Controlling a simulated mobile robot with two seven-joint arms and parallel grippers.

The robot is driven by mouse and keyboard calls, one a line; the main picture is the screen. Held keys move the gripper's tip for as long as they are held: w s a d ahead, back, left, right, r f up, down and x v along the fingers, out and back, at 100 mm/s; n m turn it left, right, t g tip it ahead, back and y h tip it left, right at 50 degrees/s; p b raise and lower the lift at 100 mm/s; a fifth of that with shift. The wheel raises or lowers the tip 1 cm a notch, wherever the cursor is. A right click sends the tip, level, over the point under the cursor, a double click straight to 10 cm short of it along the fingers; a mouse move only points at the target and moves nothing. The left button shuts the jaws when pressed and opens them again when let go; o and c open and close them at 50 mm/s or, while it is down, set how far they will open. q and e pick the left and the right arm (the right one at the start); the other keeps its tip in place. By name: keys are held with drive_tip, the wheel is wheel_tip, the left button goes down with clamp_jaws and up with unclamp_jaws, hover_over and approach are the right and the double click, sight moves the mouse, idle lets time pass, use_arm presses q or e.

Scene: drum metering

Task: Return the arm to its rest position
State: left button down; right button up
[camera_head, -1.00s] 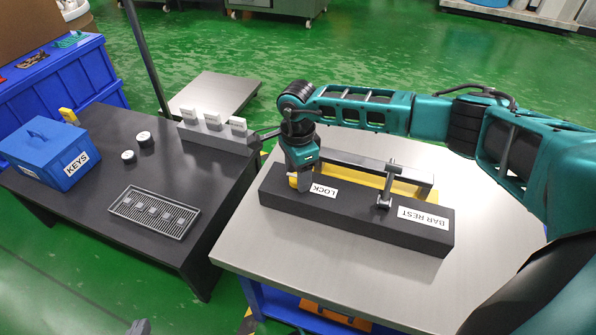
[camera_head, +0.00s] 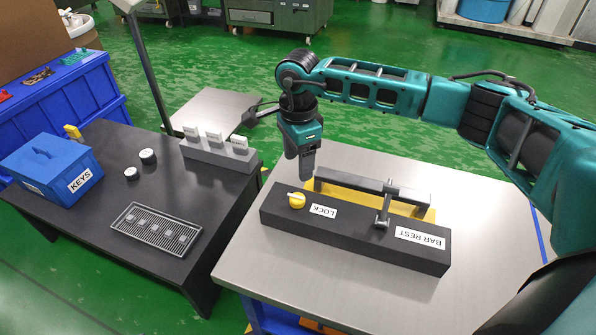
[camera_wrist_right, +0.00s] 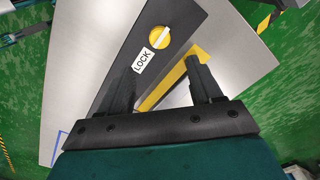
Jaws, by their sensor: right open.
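My right gripper (camera_head: 306,168) hangs above the steel table, just behind the yellow lock knob, apart from it. In the right wrist view its two fingers (camera_wrist_right: 165,85) are spread with nothing between them. The yellow lock knob (camera_head: 297,200) with a pale handle sits on the left end of a black block (camera_head: 350,236) marked LOCK and BAR REST. The knob also shows in the wrist view (camera_wrist_right: 160,38). A grey bar (camera_head: 345,181) lies behind the block over a yellow plate (camera_head: 404,207). My left gripper is not in view.
A dark table (camera_head: 190,196) at left carries a blue KEYS box (camera_head: 45,165), two round pieces, a ribbed tray (camera_head: 155,228) and a grey rack (camera_head: 218,154) with white tags. The steel table (camera_head: 255,271) is mostly bare around the block. Green floor shows behind.

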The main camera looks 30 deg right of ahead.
drive_tip(key=shift+r, duration=0.95)
